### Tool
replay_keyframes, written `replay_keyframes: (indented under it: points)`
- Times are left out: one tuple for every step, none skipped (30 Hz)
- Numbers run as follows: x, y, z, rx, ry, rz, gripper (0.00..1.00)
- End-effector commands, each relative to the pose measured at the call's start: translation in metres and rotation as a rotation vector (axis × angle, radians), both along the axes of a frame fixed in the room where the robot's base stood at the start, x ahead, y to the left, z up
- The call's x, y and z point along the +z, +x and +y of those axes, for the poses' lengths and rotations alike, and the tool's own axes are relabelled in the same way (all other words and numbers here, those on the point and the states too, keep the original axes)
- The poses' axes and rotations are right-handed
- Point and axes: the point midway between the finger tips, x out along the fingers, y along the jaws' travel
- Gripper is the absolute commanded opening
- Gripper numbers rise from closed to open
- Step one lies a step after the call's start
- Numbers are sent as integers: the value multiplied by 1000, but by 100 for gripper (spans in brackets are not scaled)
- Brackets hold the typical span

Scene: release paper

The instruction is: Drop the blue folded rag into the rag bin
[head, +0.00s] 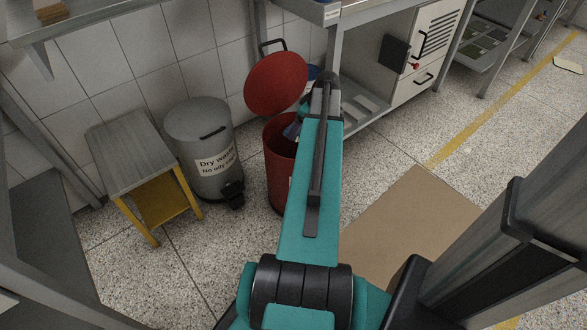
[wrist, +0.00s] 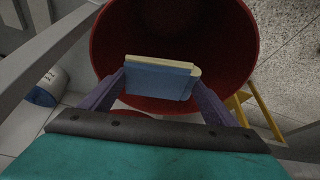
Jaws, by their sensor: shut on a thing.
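The blue folded rag (wrist: 158,84), with a cream edge, is held between the two fingers of my gripper (wrist: 160,79) in the wrist view. The fingers are shut on its two ends. Beyond it is the round open mouth of the red bin (wrist: 232,45), and the rag lies within its outline. I cannot tell how far above or below the rim it is. In the head view the red bin (head: 279,176) stands with its red lid (head: 275,83) raised. My arm covers the bin's right side and most of my gripper there.
A grey pedal bin labelled "Dry waste, no oily rags" (head: 203,148) stands left of the red bin. A stool with yellow legs (head: 133,155) is further left. A bench and white cabinet (head: 425,50) stand behind. A brown mat (head: 400,225) lies on the floor at right.

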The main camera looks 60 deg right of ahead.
Motion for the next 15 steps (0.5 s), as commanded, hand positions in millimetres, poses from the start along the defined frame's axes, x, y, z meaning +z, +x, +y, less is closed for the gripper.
replay_keyframes:
  points:
    - [0, 0, 0, 0, 0, 0, 64]
    - [0, 0, 0, 0, 0, 0, 64]
    - [0, 0, 0, 0, 0, 0, 64]
    - [0, 0, 0, 0, 0, 0, 64]
    - [0, 0, 0, 0, 0, 0, 64]
    - [0, 0, 0, -1, 0, 0, 64]
    - [0, 0, 0, -1, 0, 0, 64]
    - [0, 0, 0, -1, 0, 0, 85]
    - [0, 0, 0, -1, -1, 0, 92]
    - [0, 0, 0, -1, -1, 0, 97]
    - [0, 0, 0, -1, -1, 0, 100]
    - [0, -1, 0, -1, -1, 0, 100]
    - [0, -1, 0, -1, -1, 0, 100]
    - [0, -1, 0, -1, -1, 0, 100]
    - [0, -1, -1, -1, -1, 0, 100]
